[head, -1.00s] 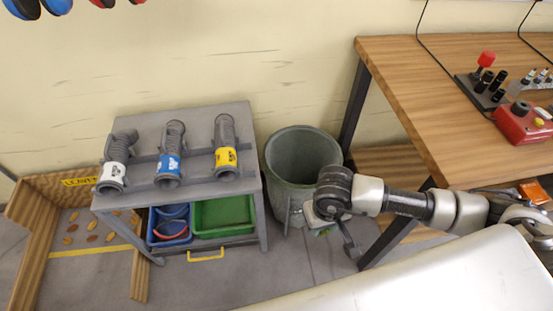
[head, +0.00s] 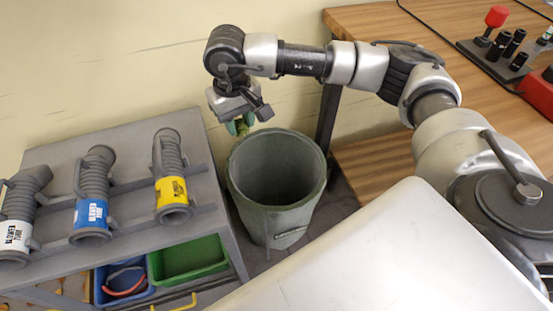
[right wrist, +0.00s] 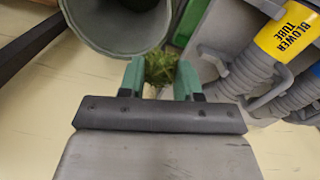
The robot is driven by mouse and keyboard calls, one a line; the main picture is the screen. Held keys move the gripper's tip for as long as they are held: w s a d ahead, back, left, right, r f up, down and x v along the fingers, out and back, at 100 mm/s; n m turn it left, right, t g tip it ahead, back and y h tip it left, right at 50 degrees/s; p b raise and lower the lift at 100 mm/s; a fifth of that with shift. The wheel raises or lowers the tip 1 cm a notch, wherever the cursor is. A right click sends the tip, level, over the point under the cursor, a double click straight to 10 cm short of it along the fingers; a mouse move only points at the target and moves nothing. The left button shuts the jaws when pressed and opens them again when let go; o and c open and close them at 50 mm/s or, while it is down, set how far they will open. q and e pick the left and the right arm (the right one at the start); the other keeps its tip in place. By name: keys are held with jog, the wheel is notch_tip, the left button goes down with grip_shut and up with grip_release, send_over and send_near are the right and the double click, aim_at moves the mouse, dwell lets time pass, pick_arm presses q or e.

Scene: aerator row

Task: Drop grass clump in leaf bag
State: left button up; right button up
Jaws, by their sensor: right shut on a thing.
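My right gripper (head: 240,125) is above the back left rim of the grey-green round bin (head: 285,222), which is the only bag-like container in view. In the right wrist view its green fingers (right wrist: 160,82) are shut on a green grass clump (right wrist: 160,66). The clump shows only as a small bit of green (head: 243,129) in the head view. The bin is open and its dark inside looks empty; its rim also shows in the right wrist view (right wrist: 85,45). My left gripper is not in view.
A grey stand (head: 50,155) with three blower tubes, the yellow-labelled one (head: 171,180) nearest, is left of the bin. Below it are a blue bin (head: 103,290) and a green tray (head: 190,262). A wooden bench (head: 400,25) is to the right.

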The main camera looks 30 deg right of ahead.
jog(key=w+d+f+m+b, duration=0.1)
jog(key=w+f+b, duration=0.1)
jog(key=w+b, duration=0.3)
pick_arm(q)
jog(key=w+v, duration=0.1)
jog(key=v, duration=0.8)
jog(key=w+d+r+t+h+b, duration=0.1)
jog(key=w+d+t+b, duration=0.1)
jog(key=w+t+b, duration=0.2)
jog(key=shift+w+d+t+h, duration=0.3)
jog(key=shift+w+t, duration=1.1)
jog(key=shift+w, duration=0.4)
pick_arm(e)
jog(key=d+f+m, duration=0.1)
jog(key=d+f, duration=0.3)
jog(key=f, duration=0.4)
jog(key=s+d+f+m, duration=0.1)
jog(key=d+f, duration=0.3)
jog(key=f, duration=0.5)
jog(key=d+f+m, duration=0.2)
jog(key=d+f, duration=0.2)
jog(key=f, duration=0.5)
jog(key=shift+s+d+f+m, duration=0.25)
jog(key=shift+s+m, duration=0.05)
jog(key=shift+s, duration=0.05)
